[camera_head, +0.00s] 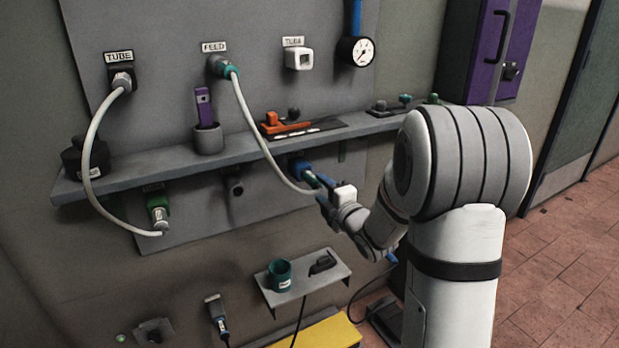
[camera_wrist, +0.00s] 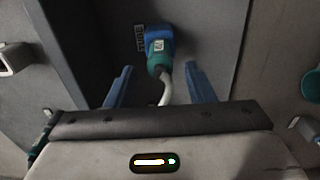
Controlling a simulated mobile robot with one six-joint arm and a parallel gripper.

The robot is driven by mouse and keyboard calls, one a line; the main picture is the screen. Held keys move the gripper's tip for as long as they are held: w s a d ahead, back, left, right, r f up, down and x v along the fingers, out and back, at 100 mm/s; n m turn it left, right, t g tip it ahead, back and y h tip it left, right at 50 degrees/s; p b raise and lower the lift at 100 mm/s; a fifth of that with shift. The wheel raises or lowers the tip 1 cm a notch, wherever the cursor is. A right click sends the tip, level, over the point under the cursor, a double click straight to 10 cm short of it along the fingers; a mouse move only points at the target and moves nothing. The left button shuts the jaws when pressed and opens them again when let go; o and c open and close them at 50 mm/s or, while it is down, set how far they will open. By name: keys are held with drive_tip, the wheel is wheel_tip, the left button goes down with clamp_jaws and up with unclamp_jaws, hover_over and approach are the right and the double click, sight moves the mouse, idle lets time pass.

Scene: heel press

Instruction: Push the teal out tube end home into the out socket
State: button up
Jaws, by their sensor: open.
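The blue out socket (camera_head: 301,168) is on the panel below the shelf, and it also shows in the wrist view (camera_wrist: 158,34). The teal tube end (camera_wrist: 158,60) is at the socket's mouth with its white tube (camera_wrist: 165,92) trailing toward me. How deep it sits I cannot tell. In the head view the tube end (camera_head: 312,180) is small and partly hidden by my fingers. My gripper (camera_wrist: 158,66) is open, with one blue finger on each side of the tube end and gaps between; it also shows in the head view (camera_head: 324,190).
The white tube loops up to the FEED port (camera_head: 222,68). The grey shelf (camera_head: 180,160) juts out above the socket, holding a purple-handled item (camera_head: 203,108) in a cup. A second tube hangs left to a green fitting (camera_head: 157,212). A small lower shelf (camera_head: 330,275) holds a teal cup (camera_head: 280,273).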

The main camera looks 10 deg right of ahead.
sight(312, 180)
drive_tip(key=x, duration=0.5)
drive_tip(key=shift+s+f+b, duration=0.1)
drive_tip(key=shift+f+b, duration=0.05)
drive_tip(key=shift+b, duration=0.25)
drive_tip(key=shift+x, duration=0.9)
drive_tip(key=shift+b, duration=1.35)
clamp_jaws()
drive_tip(key=shift+s, duration=0.1)
drive_tip(key=shift+b+v, duration=1.55)
drive_tip(key=shift+v, duration=1.4)
drive_tip(key=shift+s+d, duration=0.1)
